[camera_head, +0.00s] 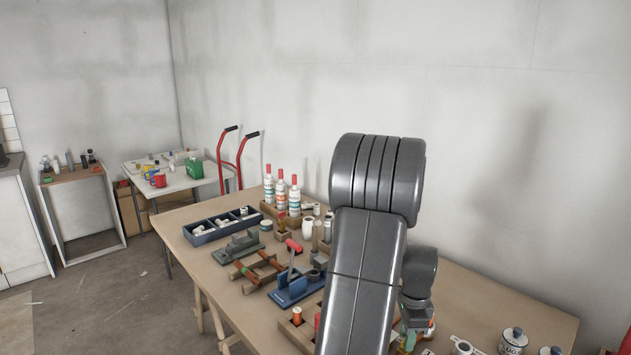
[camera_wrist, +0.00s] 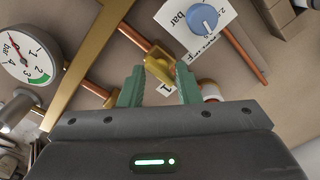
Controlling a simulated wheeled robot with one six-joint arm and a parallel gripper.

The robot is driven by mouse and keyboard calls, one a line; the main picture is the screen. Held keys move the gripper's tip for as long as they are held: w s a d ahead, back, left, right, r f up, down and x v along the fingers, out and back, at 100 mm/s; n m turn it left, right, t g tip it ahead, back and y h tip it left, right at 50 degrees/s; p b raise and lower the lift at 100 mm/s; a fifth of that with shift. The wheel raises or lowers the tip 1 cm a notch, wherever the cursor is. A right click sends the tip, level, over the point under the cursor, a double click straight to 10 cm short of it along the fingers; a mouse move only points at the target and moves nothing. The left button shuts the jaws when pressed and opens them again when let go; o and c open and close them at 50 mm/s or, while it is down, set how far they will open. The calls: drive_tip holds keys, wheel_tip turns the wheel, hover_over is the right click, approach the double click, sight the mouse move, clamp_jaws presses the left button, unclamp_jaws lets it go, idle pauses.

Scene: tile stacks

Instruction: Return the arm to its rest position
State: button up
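My gripper (camera_wrist: 160,82) shows in the wrist view with its two green fingers apart and a gap between them. I see nothing held in the gap. A brass fitting (camera_wrist: 158,62) on a copper pipe appears just beyond the fingertips; I cannot tell how far off it is. In the head view my grey arm rises over the right part of the wooden workbench (camera_head: 480,290) and bends down on its right side. The fingers are mostly hidden there behind the arm or too small to make out.
The wrist view shows a pressure gauge (camera_wrist: 24,62) and a blue knob (camera_wrist: 203,18). On the bench stand white bottles with red caps (camera_head: 281,190), a dark divided tray (camera_head: 221,226), a blue tool (camera_head: 296,287) and white lidded jars (camera_head: 513,341). A wall stands behind.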

drive_tip(key=m, duration=0.5)
drive_tip(key=shift+p, duration=0.4)
drive_tip(key=shift+r, duration=0.1)
